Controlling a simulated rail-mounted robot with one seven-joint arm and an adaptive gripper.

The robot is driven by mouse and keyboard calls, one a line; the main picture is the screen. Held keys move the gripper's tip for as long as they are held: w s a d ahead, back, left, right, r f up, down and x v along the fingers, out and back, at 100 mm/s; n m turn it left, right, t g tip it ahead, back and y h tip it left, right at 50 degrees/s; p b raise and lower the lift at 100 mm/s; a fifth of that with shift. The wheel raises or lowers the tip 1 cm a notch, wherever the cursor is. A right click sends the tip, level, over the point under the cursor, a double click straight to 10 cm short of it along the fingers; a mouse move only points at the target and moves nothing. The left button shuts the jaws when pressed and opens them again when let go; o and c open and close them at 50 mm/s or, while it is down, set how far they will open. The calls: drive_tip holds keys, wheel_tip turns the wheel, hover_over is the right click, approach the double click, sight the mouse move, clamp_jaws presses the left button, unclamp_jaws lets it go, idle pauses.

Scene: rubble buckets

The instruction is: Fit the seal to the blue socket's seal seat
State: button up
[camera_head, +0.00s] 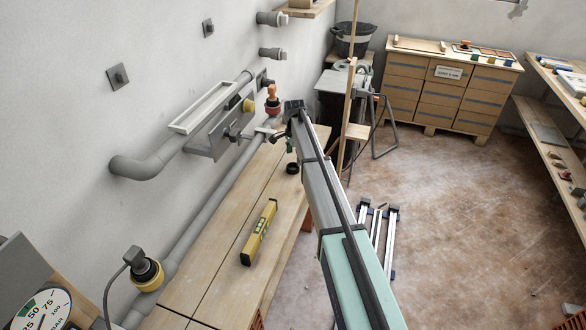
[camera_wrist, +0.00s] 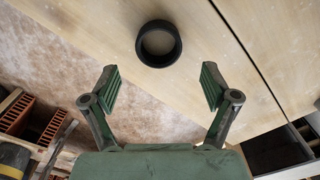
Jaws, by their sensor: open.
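The seal, a black ring (camera_wrist: 159,62), lies flat on the wooden bench top (camera_wrist: 235,85). In the head view the ring (camera_head: 292,168) is near the bench's right edge. My gripper (camera_wrist: 160,87) is open and empty. In the wrist view the ring is above the gap between the green fingertips, roughly centred between them and apart from both. In the head view the gripper (camera_head: 290,142) is over the bench, just beyond the ring, and partly hidden by my arm. I cannot make out a blue socket or its seal seat in either view.
A yellow spirit level (camera_head: 260,232) lies on the bench. Grey pipes (camera_head: 205,230) run along the wall, with a yellow-collared fitting (camera_head: 148,275) and a red fitting (camera_head: 272,103). A wooden post (camera_head: 349,120) stands beyond the bench. Floor is open on the right.

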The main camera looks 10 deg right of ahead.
sight(294, 164)
drive_tip(key=shift+a+f+p, duration=0.1)
drive_tip(key=shift+f+p, duration=0.6)
drive_tip(key=shift+f, duration=1.55)
drive_tip(key=shift+s, duration=0.1)
drive_tip(key=c, duration=1)
drive_tip(key=shift+c, duration=0.2)
wheel_tip(294, 164, up, 20)
drive_tip(key=b, duration=0.4)
